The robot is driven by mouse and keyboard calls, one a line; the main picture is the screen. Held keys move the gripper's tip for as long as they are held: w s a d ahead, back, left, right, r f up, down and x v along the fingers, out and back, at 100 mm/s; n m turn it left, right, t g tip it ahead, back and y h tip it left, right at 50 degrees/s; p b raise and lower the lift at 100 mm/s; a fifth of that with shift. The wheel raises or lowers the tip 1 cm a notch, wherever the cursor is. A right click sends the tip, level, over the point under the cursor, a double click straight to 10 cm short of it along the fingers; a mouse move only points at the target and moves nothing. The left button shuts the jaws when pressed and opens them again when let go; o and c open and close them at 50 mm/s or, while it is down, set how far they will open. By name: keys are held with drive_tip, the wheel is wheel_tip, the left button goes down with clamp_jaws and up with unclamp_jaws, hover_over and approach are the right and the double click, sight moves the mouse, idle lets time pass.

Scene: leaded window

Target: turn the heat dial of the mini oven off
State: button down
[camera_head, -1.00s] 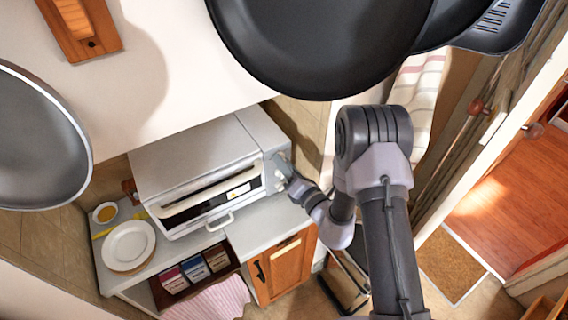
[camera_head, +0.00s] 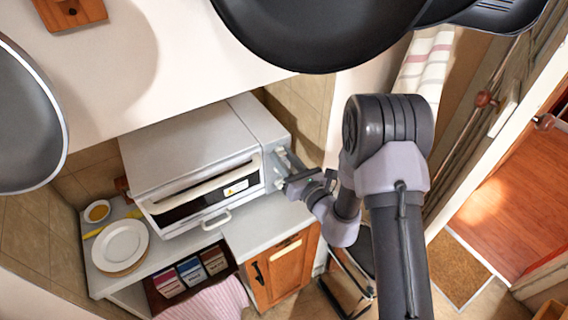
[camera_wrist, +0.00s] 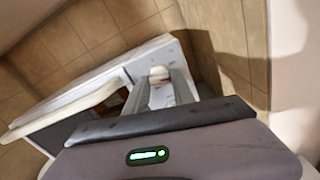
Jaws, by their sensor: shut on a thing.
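The mini oven (camera_head: 190,150) is white and stands on the counter, its glass door shut and its handle across the front. Its control panel is the narrow strip on the right side of the front. My gripper (camera_head: 282,165) reaches that panel from the right. In the wrist view my gripper (camera_wrist: 168,88) has its two fingers pointed at the panel, shut on a small pale thing (camera_wrist: 158,74) between the tips, which appears to be the heat dial. The fingers hide most of it, so its setting cannot be read.
Dark pans (camera_head: 320,30) hang in the foreground above. A wall (camera_wrist: 215,40) is close to the right of my fingers.

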drive_tip(key=n+b, duration=2)
drive_tip(key=shift+w+d+r, duration=0.1)
drive_tip(key=shift+d+r, duration=0.05)
idle(0.4)
drive_tip(key=c, duration=1.1)
unclamp_jaws()
drive_tip(key=shift+d, duration=0.1)
